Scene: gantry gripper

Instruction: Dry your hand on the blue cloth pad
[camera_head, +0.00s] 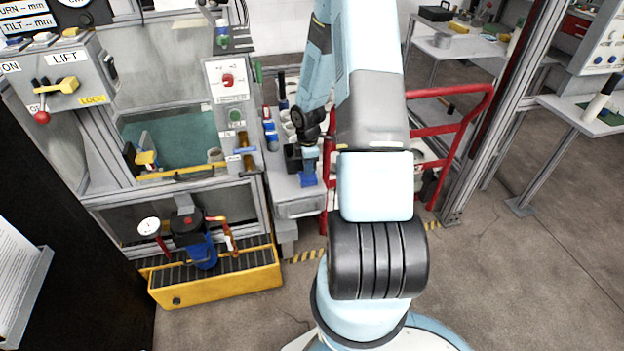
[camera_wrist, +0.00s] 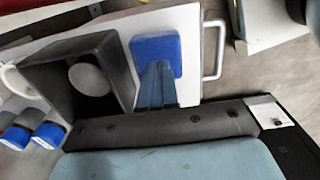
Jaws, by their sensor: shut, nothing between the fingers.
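The blue cloth pad (camera_wrist: 160,50) lies on a white surface in the wrist view, beside a dark open box. In the head view the pad (camera_head: 308,181) shows as a small blue patch near the front of the narrow bench. My gripper (camera_wrist: 155,72) points at the pad, with its fingertips over the pad's near part. The fingers are together with nothing between them. In the head view my gripper (camera_head: 310,160) is just above the pad. I cannot tell whether the tips touch it. The fingers hide part of the pad.
The dark box (camera_wrist: 112,52) with a pale round thing inside stands close left of the pad. Blue-capped containers (camera_wrist: 48,134) stand farther left. A drawer handle (camera_wrist: 220,50) is on the right. In the head view, a red frame (camera_head: 465,125) stands right of the bench.

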